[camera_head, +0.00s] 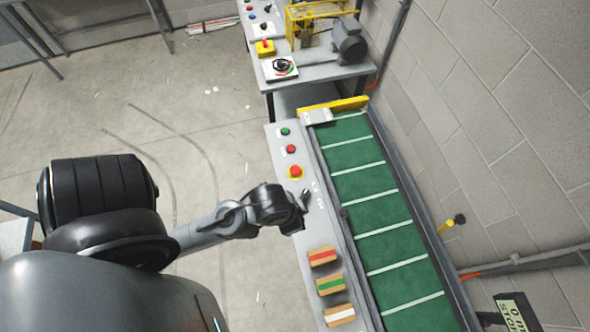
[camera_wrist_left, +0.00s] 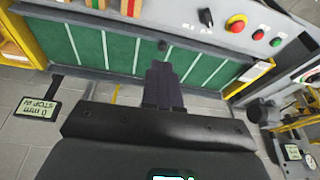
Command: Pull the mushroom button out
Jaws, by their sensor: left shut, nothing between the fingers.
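The mushroom button (camera_head: 295,171) is a red cap on a yellow ring, on the grey control panel beside the conveyor. It also shows in the left wrist view (camera_wrist_left: 236,23), at the upper right. My left gripper (camera_head: 300,212) is over the panel, a little below the button in the head view and apart from it. In the left wrist view its fingers (camera_wrist_left: 163,72) are together with nothing between them, and the button lies up and to the right of them. My right gripper is in neither view.
Green (camera_head: 285,131) and smaller red (camera_head: 291,149) buttons sit farther along the panel. A black selector knob (camera_wrist_left: 205,17) is beside the mushroom button. Striped blocks (camera_head: 330,284) stand on the near panel. The green conveyor (camera_head: 375,208) runs alongside, with a block wall beyond.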

